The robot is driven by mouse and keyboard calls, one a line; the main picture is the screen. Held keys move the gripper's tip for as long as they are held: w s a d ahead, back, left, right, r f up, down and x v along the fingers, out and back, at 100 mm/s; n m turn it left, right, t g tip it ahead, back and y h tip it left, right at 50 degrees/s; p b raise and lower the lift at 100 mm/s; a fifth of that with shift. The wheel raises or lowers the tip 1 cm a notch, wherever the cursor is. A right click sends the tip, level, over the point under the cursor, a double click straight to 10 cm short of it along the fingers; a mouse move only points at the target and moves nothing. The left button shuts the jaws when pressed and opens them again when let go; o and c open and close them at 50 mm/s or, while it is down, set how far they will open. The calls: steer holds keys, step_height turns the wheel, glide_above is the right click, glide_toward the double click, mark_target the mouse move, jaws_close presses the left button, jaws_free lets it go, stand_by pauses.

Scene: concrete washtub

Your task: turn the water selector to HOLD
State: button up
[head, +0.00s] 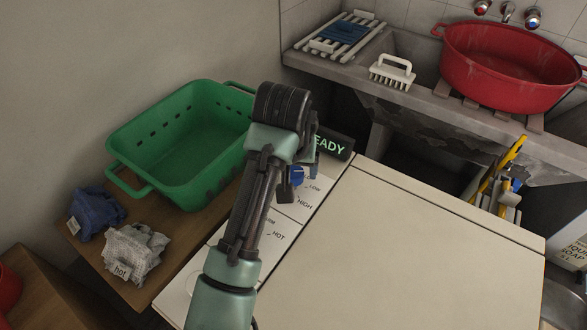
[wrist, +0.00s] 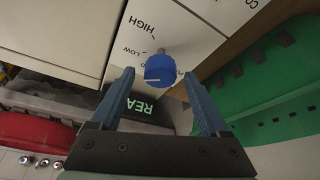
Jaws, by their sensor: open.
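The water selector is a blue knob (wrist: 158,69) on the white panel (wrist: 195,42); in the head view the knob (head: 297,175) shows just right of my arm. The words LOW and HIGH are printed beside it. Another label is mostly hidden by the knob and a finger, so I cannot read it. A short pale line shows on the knob; I cannot tell which label it marks. My gripper (wrist: 160,76) is open, one finger on each side of the knob, with gaps visible in the wrist view. In the head view my arm hides most of the gripper.
A dark READY display (head: 333,144) stands at the panel's end. The washer's pale lid (head: 400,240) is clear. A green basket (head: 180,140) and two cloth bundles, one blue (head: 97,212) and one grey (head: 135,250), sit left. A red tub (head: 510,70) stands on the concrete sink.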

jaws_close()
stand_by(0.5)
steer(key=shift+n+p, duration=0.3)
steer(key=shift+p, duration=0.25)
steer(key=shift+d+r+n+y+p, duration=0.1)
steer(key=shift+r+n+y+p, duration=0.15)
steer(key=shift+n+p, duration=0.45)
steer(key=n+y+p, duration=0.1)
steer(key=n+p, duration=0.1)
steer(key=p, duration=0.2)
steer(key=shift+d+n+p, duration=0.15)
steer(key=shift+n+p, duration=0.25)
steer(key=n+y+p, duration=0.1)
steer(key=n, duration=0.1)
steer(key=shift+f+n+g+p, duration=0.15)
steer(key=shift+n+g+p, duration=0.15)
steer(key=shift+p, duration=0.1)
steer(key=shift+w+f+n+g+y+p, duration=0.15)
steer(key=shift+n+y+p, duration=0.15)
steer(key=shift+n, duration=0.55)
steer(key=shift+s+n+g+y+p, duration=0.15)
steer(key=shift+n+y, duration=0.2)
steer(key=shift+n, duration=0.5)
steer(key=shift+w, duration=0.1)
